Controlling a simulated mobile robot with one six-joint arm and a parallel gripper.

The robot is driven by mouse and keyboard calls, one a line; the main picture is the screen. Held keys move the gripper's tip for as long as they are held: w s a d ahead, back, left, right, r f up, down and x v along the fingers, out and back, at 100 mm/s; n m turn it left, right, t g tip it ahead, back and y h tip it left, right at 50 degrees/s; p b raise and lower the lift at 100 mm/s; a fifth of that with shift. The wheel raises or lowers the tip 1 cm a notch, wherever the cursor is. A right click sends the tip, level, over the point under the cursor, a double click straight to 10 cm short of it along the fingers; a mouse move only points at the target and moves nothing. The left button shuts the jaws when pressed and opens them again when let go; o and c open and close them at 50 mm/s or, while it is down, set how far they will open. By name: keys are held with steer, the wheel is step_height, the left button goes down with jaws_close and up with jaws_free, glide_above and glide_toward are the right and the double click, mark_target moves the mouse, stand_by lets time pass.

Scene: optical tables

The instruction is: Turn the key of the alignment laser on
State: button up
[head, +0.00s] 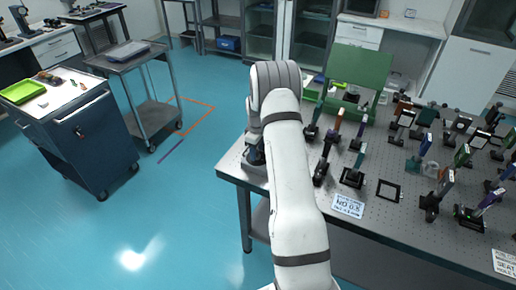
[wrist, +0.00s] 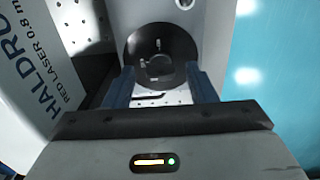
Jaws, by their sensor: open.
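In the wrist view, the alignment laser's housing (wrist: 211,22) is grey, with a round black key switch (wrist: 138,50) on its face. A small dark shape, apparently the key (wrist: 158,68), stands at the middle of the switch. My gripper (wrist: 160,82) is open, with one blue finger at the lower left of the switch and the other at the lower right. Nothing is held between them. Whether the fingertips touch the switch cannot be told. In the head view, my arm hides most of the laser area and the key.
A white panel (wrist: 35,75) reading "RED LASER" stands close on the left in the wrist view. In the head view, the perforated optical table (head: 400,222) carries several mounted optics and a white sign (head: 348,206). Blue floor (head: 190,215) lies open to the left.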

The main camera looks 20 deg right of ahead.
steer(key=c, duration=0.9)
steer(key=shift+d, duration=0.1)
steer(key=shift+c, duration=0.4)
